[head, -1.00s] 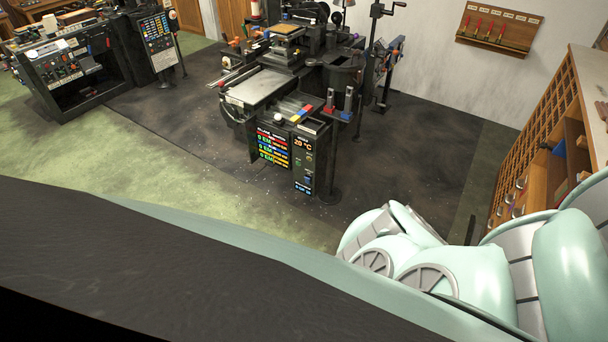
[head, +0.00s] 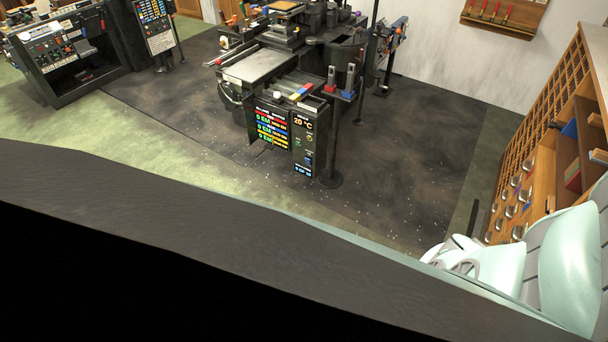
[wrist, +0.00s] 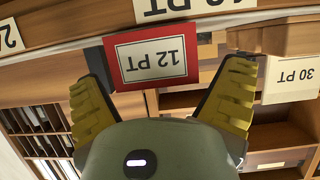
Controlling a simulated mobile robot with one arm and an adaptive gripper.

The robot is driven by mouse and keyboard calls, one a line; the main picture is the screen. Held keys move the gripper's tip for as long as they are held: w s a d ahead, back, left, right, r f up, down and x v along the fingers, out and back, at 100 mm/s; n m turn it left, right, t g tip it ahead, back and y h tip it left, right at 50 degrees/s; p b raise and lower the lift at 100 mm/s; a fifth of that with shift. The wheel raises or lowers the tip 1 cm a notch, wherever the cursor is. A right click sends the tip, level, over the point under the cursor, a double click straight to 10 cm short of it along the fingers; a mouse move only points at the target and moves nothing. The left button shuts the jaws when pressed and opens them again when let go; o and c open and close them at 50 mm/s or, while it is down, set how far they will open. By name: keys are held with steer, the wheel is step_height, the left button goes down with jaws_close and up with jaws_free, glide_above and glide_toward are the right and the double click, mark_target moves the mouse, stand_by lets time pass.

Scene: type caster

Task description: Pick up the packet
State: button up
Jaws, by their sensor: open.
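My gripper (wrist: 163,78) shows in the wrist view with its two yellow ribbed fingers spread wide, open and empty. A red-bordered label reading 12 PT (wrist: 151,58) appears upside down between and beyond the fingertips. A tan block or box with a white 30 PT label (wrist: 291,76) is to the right of the right finger. In the head view my gripper is out of sight; only pale green parts of my arm show at lower right.
The wrist view shows wooden shelving (wrist: 272,133) with compartments close around the fingers. In the head view a wooden cabinet (head: 549,150) stands at right.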

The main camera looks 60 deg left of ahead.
steer(key=shift+w+d+f, duration=0.1)
steer(key=shift+d+f, duration=0.05)
steer(key=shift+d, duration=0.1)
steer(key=shift+c, duration=0.2)
steer(key=c, duration=1.4)
